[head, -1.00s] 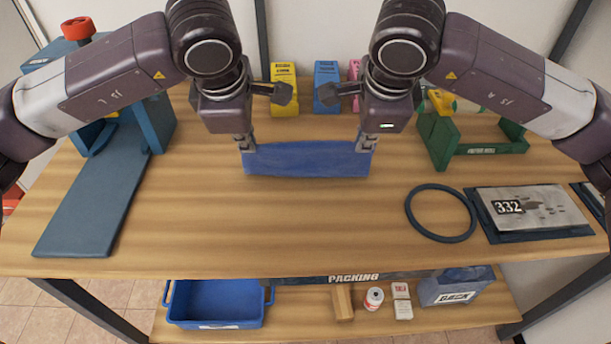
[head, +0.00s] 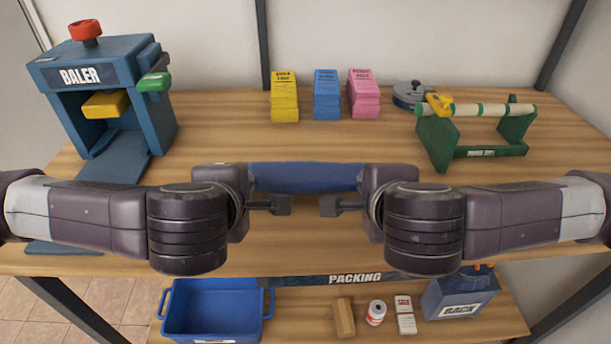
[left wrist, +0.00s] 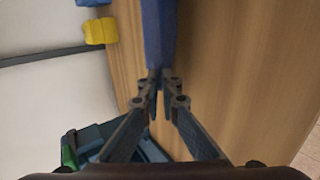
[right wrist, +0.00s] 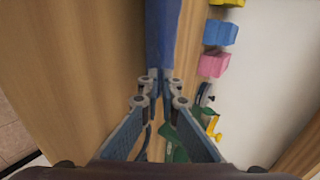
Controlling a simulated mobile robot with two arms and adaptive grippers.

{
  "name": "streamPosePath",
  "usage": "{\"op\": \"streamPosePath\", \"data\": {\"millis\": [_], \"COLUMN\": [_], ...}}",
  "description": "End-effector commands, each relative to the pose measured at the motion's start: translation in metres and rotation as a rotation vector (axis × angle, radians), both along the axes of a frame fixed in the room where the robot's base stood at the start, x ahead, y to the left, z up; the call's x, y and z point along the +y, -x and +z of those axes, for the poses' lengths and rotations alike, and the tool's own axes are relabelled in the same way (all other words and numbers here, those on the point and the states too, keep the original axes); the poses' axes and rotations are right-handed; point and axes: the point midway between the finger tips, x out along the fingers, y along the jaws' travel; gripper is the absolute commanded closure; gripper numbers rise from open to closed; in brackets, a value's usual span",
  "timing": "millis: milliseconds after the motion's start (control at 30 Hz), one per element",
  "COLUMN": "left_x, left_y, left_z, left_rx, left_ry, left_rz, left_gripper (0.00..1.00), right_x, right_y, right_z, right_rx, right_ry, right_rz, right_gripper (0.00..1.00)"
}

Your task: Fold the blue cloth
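The blue cloth (head: 305,178) is stretched between my two grippers as a long strip. In the head view it shows in the middle of the packing table, behind my forearms. My left gripper (left wrist: 160,77) is shut on one end of the cloth (left wrist: 159,32). My right gripper (right wrist: 162,77) is shut on the other end, where the cloth also shows in the right wrist view (right wrist: 163,35). In the head view my wrists hide the fingertips. I cannot tell whether the cloth's lower edge touches the table.
A baler (head: 95,62) stands at the left of the wooden table (head: 220,150). Yellow (head: 284,95), blue (head: 327,95) and pink (head: 363,95) stacks stand at the back, a green roll holder (head: 440,140) at the right. A blue bin (head: 215,310) sits on the lower shelf.

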Motion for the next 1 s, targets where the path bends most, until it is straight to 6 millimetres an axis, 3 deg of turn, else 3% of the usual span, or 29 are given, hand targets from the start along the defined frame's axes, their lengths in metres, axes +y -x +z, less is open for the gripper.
{"op": "streamPosePath", "data": {"millis": [200, 500, 767, 1000], "left_x": [0.000, 0.000, 0.000, -0.001], "left_y": [0.000, 0.000, 0.000, 0.010], "left_z": [0.000, 0.000, 0.003, 0.037], "left_rx": [-0.001, 0.000, -0.001, -0.005], "left_ry": [0.000, -0.001, 0.000, 0.001], "left_rz": [0.000, -0.001, 0.000, -0.003], "left_gripper": [1.00, 0.68, 0.68, 0.68], "right_x": [0.000, 0.000, 0.000, 0.001], "right_y": [0.000, 0.000, 0.000, 0.010], "right_z": [0.000, 0.000, 0.003, 0.036], "right_rx": [-0.001, 0.000, -0.001, -0.004], "right_ry": [0.000, 0.001, -0.001, -0.001], "right_rz": [0.000, 0.001, 0.001, 0.003], "right_gripper": [1.00, 0.68, 0.68, 0.68]}}
